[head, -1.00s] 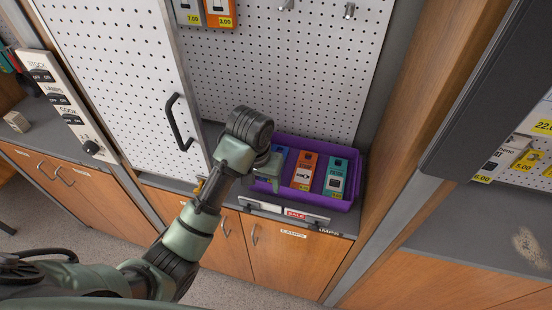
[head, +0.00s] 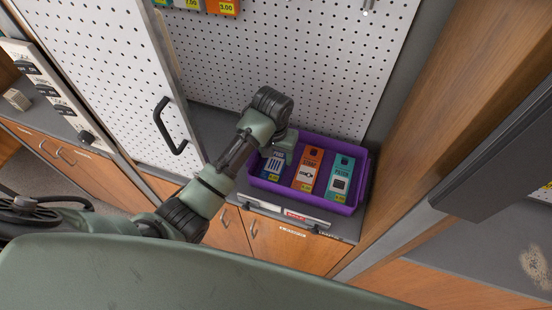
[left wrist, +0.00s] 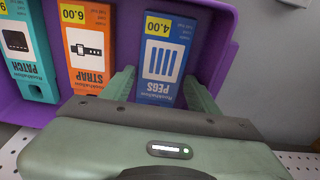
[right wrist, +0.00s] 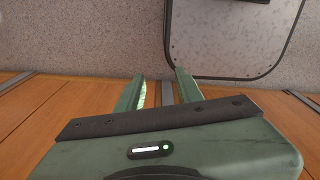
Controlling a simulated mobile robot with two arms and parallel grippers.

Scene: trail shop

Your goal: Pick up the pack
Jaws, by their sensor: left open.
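Three packs lie in a purple tray (head: 262,185) on the grey counter: a blue PEGS pack (head: 271,168), an orange STRAP pack (head: 307,168) and a teal PATCH pack (head: 340,177). My left gripper (left wrist: 161,92) is open, with its fingers on either side of the blue PEGS pack (left wrist: 168,50) in the left wrist view. Whether they touch it I cannot tell. In the head view my left gripper (head: 282,160) hides part of that pack. My right gripper (right wrist: 160,77) is open and empty, away from the tray; the head view does not show it.
A white pegboard (head: 300,60) stands behind the tray, with a pegboard door with a black handle (head: 168,125) at its left. A wooden panel (head: 470,100) stands close at the right. Wooden cabinet doors (head: 290,247) are below the counter.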

